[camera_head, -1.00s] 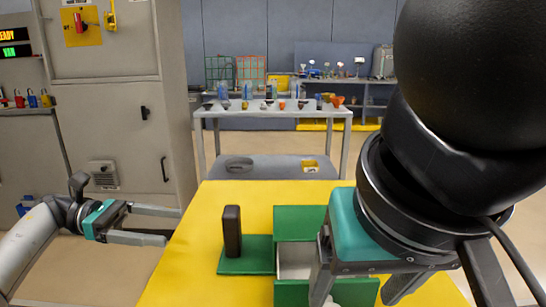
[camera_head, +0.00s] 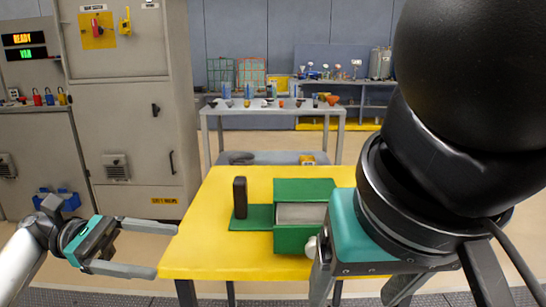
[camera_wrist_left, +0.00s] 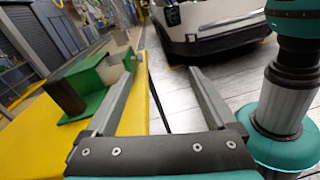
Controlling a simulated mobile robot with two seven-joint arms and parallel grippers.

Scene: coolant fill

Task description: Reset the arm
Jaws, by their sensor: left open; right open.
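My left gripper (camera_head: 165,248) is open and empty at the left, beside the yellow table's left edge. Its open fingers (camera_wrist_left: 158,95) also show in the left wrist view with nothing between them. My right gripper (camera_head: 350,290) is large and close at the right, its fingers apart, hiding the right part of the table. On the yellow table (camera_head: 205,240) stands a green box (camera_head: 300,240) with a grey inside. A dark upright block (camera_head: 240,198) stands on a green base plate (camera_head: 262,213) left of the box. A small whitish round thing (camera_head: 311,246) is partly hidden by my right gripper.
A grey cabinet (camera_head: 130,130) stands at the back left. A grey table (camera_head: 285,110) with several small items stands behind the yellow one. In the left wrist view a white vehicle-like body (camera_wrist_left: 215,22) stands beyond the fingers. Floor is free between the tables.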

